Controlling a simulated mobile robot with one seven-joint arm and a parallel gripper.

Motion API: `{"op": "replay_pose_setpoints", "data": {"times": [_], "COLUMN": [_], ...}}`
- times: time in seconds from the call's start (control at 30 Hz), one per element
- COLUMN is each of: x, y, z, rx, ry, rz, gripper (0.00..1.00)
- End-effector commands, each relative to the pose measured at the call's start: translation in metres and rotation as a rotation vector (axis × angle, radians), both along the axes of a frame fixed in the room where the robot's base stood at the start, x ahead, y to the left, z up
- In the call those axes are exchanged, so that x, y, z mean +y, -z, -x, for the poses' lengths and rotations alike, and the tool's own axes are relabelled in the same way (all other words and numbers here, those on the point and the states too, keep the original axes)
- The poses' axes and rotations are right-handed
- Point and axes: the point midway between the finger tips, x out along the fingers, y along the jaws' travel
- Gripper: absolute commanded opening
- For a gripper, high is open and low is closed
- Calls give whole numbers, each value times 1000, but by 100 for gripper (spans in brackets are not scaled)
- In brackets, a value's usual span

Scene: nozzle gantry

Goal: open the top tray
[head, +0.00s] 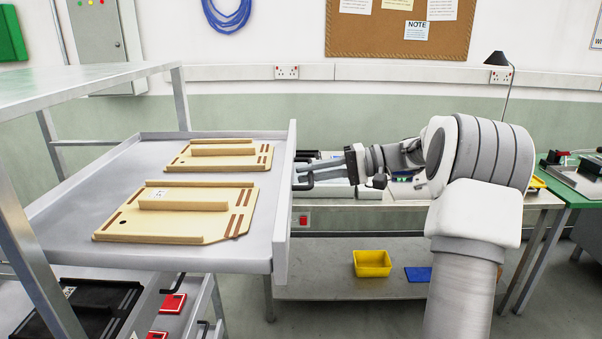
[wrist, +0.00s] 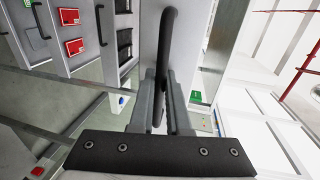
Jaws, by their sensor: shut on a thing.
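The top tray (head: 85,205), a grey metal drawer, is pulled well out of the rack toward the right in the head view. Two pale wooden fixture boards lie in it, a near one (head: 220,222) and a far one (head: 232,162). Its front panel (head: 282,215) faces my arm. My gripper (head: 316,176) is at the outer side of that panel, shut on the tray's dark handle (wrist: 171,32). In the wrist view my two grey fingers (wrist: 162,82) close around the handle bar; part of it is hidden between them.
Lower trays (head: 185,300) with red labels and black handles sit below the top one. The rack's posts (head: 30,260) stand at left. A workbench (head: 400,205) with tools is behind my arm; a yellow bin (head: 372,263) is on its lower shelf.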

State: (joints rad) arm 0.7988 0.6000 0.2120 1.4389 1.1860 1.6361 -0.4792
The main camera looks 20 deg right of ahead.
Motion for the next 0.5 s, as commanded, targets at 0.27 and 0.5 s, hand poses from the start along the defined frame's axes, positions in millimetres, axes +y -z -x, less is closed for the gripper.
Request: {"op": "replay_pose_setpoints", "data": {"times": [0.27, 0.5], "x": [-4, -4], "y": [-1, -1], "z": [2, 2], "rx": [-1, -1], "ry": [1, 1], "rz": [-1, 0], "gripper": [0, 16]}}
